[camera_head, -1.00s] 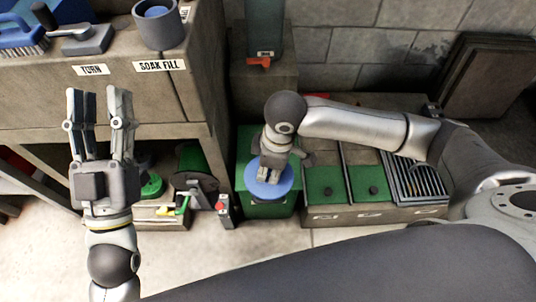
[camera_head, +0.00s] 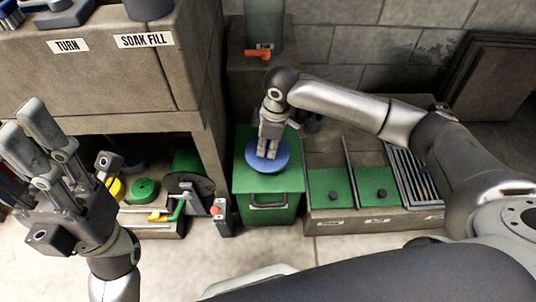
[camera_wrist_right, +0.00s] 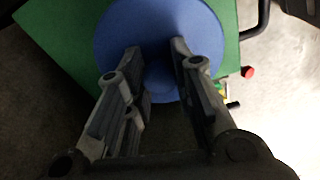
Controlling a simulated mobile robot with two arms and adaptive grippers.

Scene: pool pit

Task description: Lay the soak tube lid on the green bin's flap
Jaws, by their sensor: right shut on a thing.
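The soak tube lid is a round blue disc (camera_head: 283,157), also in the right wrist view (camera_wrist_right: 120,35). It is over the green bin's flap (camera_head: 247,180), which also shows as a green corner in the right wrist view (camera_wrist_right: 55,45). I cannot tell whether the lid touches the flap. My right gripper (camera_head: 268,152) points down and is shut on the lid's middle knob, mostly hidden between the fingers; its fingers show in the right wrist view (camera_wrist_right: 157,58). My left gripper (camera_head: 24,122) is open and empty at the left, in front of the bench.
A bench with a "SOAK FILL" label (camera_head: 145,41) stands at the left, with a green disc (camera_head: 143,190) on the low shelf below. A low box with green panels (camera_head: 329,188) stands right of the bin. The floor in front is clear.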

